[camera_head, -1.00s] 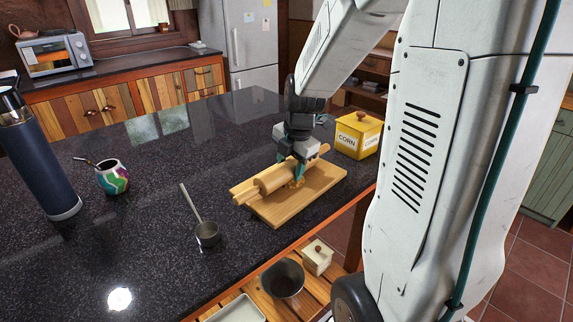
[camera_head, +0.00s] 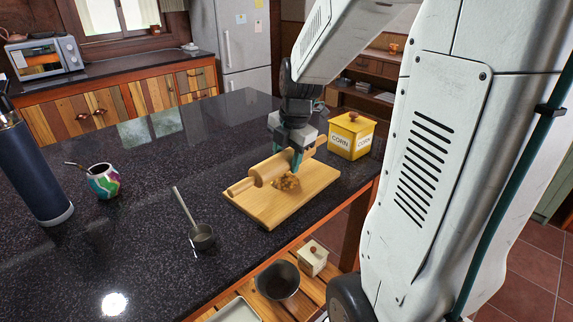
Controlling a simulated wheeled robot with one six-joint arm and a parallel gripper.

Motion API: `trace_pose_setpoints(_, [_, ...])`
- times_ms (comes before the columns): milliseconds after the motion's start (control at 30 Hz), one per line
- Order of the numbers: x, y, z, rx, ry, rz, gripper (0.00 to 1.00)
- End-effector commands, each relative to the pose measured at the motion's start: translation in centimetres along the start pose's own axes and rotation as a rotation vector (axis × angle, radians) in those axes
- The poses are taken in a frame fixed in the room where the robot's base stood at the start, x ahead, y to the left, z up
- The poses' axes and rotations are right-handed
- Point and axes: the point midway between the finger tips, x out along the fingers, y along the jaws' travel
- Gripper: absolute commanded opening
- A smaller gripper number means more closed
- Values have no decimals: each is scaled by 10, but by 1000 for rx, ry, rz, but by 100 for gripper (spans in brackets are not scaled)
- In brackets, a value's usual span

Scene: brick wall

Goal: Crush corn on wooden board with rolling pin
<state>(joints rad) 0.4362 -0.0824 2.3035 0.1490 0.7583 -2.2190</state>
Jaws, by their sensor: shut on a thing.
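The wooden board (camera_head: 270,213) lies on the dark countertop near its right edge. The rolling pin (camera_head: 268,170) lies across the back part of the board, its handles pointing left and right. A small brown pile of corn (camera_head: 286,182) sits on the board just in front of the pin. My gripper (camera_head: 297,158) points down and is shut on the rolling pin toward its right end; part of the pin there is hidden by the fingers.
A yellow box labelled CORN (camera_head: 350,135) stands just right of the gripper. A metal ladle (camera_head: 202,237) lies left of the board, with a colourful cup (camera_head: 104,181) and a blue bottle (camera_head: 38,170) farther left. A pot (camera_head: 278,281) sits on the shelf below.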

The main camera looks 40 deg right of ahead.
Motion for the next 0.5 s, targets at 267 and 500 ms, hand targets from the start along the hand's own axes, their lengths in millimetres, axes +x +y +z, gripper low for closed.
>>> trace_pose_setpoints(267, [-23,5,0,-1,-2,4,20])
trace_pose_setpoints(500, [-38,8,0,0,-1,2,20])
